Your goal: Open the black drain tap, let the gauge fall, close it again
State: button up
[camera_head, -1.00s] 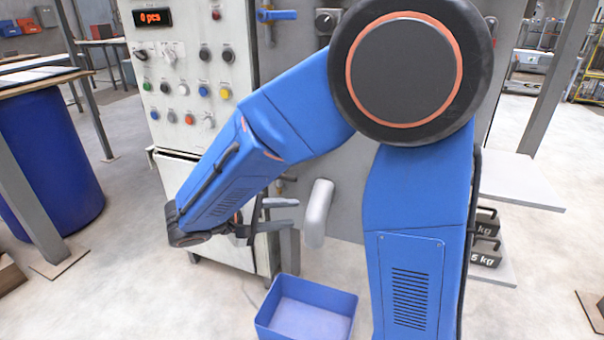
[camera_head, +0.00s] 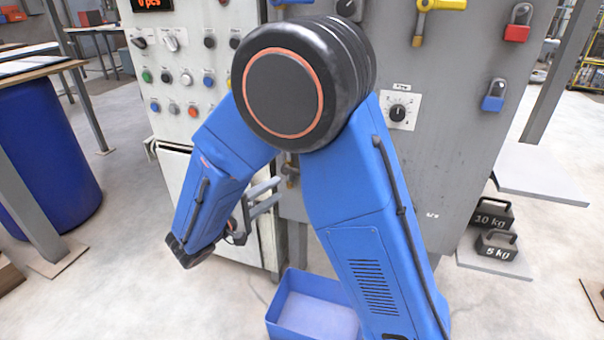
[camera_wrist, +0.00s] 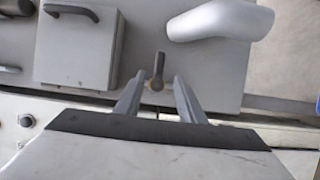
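A small tap with a dark grey-black lever and a brass base (camera_wrist: 157,72) sits on the grey panel in the wrist view. My gripper (camera_wrist: 158,77) is open, with one finger on each side of the lever, which lies between the fingertips; I cannot tell whether they touch it. In the head view my gripper (camera_head: 281,189) is near the lower panel, and brass fittings (camera_head: 291,172) show just above its fingertips, partly hidden by my arm. No gauge can be made out in either view.
A blue bin (camera_head: 310,320) stands on the floor below. A pale spout (camera_wrist: 222,20) and a grey box with a black handle (camera_wrist: 88,48) flank the tap. Yellow (camera_head: 440,5) and blue valves, padlocks (camera_head: 494,95) and a dial (camera_head: 398,112) are higher up. Weights (camera_head: 496,245) lie at right.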

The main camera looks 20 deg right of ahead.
jog(key=x, duration=1.2)
jog(key=shift+w+d, duration=0.1)
jog(key=shift+d, duration=0.2)
jog(key=shift+c, duration=0.2)
grip_shut()
